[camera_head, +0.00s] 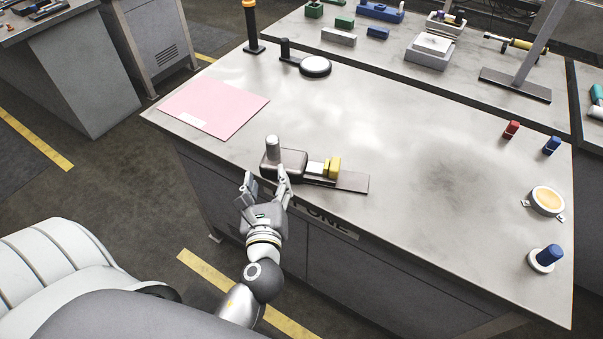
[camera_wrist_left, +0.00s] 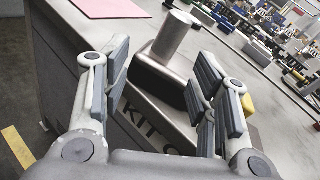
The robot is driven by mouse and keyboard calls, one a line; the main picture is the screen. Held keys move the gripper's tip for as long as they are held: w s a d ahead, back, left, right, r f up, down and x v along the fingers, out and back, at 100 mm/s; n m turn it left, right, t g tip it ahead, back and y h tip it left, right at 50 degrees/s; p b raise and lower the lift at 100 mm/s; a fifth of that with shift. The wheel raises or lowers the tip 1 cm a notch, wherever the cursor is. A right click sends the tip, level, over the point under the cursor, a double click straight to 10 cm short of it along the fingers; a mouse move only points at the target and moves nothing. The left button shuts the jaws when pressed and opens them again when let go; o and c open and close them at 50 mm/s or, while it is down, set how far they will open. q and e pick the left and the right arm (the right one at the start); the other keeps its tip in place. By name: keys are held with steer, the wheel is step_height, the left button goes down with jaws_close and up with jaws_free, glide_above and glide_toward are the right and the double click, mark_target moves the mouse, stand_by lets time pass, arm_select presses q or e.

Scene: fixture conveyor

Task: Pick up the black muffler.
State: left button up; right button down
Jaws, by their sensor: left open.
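A dark, rounded box with an upright metallic cylinder, which looks like the black muffler (camera_head: 291,160), sits at the table's near edge. In the left wrist view the muffler (camera_wrist_left: 158,78) shows a black face, with its silver cylinder standing up between my fingers in the picture. My left gripper (camera_head: 265,179) is open and empty just in front of it, at the table edge. The left wrist view shows its two fingers (camera_wrist_left: 163,85) spread apart, with the muffler beyond them. I cannot tell whether a finger touches it. My right gripper is not in view.
A pink sheet (camera_head: 215,104) lies to the left. The middle right of the table (camera_head: 420,170) is clear.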

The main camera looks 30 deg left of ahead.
mark_target(272, 144)
arm_select(q)
steer(key=w+a+r+m+p, duration=0.1)
steer(key=w, duration=0.2)
steer(key=w+a+r+m, duration=0.1)
steer(key=w, duration=0.2)
steer(key=w+a+r+t+p, duration=0.1)
steer(key=w, duration=0.2)
steer(key=shift+a+r+m+y+p, duration=0.15)
steer(key=shift+a+m+y+p, duration=0.15)
steer(key=shift+a+m+p, duration=0.1)
steer(key=shift+w+a, duration=0.2)
steer(key=shift+w, duration=0.1)
steer(key=c, duration=1.1)
jaws_close()
